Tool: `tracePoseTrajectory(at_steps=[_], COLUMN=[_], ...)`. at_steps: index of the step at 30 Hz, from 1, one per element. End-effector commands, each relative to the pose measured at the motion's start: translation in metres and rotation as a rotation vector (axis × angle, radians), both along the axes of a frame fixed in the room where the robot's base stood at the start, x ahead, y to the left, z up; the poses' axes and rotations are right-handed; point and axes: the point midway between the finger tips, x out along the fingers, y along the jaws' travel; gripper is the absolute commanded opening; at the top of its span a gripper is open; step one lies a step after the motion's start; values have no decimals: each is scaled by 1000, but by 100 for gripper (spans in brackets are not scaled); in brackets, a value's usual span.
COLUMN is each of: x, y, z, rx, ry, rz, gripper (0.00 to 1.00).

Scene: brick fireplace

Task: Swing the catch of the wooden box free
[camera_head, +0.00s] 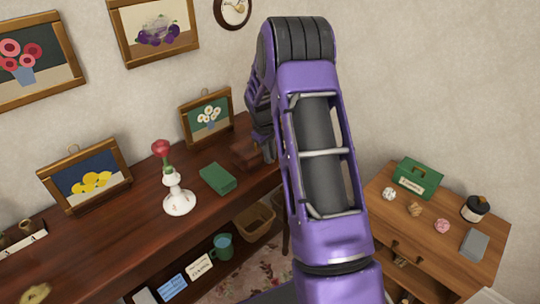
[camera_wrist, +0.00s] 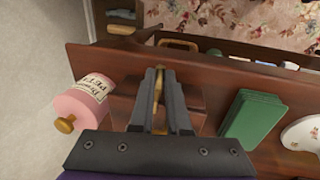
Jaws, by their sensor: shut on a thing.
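The dark wooden box (camera_head: 246,153) sits at the right end of the long dark table, partly hidden behind my arm. In the wrist view the box (camera_wrist: 192,77) lies under my gripper, showing on both sides of the fingers. A thin brass-coloured piece, seemingly the catch (camera_wrist: 158,86), shows between the fingertips. My gripper (camera_wrist: 160,72) is shut on it, pointing down over the box. In the head view my gripper (camera_head: 268,150) shows only as a small part beside the box. The catch's base and hinge are hidden by the fingers.
A framed daisy picture (camera_head: 207,118) stands behind.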

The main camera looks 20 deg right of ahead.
Motion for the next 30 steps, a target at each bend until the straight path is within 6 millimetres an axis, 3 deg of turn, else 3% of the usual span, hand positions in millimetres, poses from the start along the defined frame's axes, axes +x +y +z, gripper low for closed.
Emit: tracePoseTrajectory(at_steps=[30], x=[-19], y=[-9], z=[-35], rx=[208], ry=[-573], rz=[-5], gripper=[0])
